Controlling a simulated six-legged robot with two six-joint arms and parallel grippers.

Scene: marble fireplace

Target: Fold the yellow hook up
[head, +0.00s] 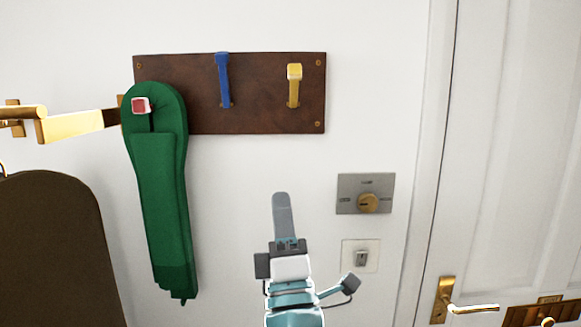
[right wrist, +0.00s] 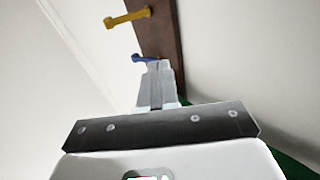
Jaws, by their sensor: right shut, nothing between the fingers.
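The yellow hook (head: 294,88) is at the right end of a dark brown board (head: 264,108) on the white wall. In the right wrist view the yellow hook (right wrist: 128,18) sticks out from the board. The blue hook (head: 223,82) is left of it and also sticks out (right wrist: 145,58). My right gripper (head: 281,200) is shut and empty. In the head view it appears below the board, under the gap between the two hooks. In the wrist view its fingers (right wrist: 157,68) appear close to the blue hook; contact cannot be told. My left gripper is not in view.
A green strap-like item (head: 161,190) hangs at the red hook (head: 141,105). A brass arm (head: 75,124) and a dark rounded panel (head: 45,245) are at left. A metal plate with a knob (head: 367,202), a switch (head: 361,258) and a door handle (head: 472,308) are at right.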

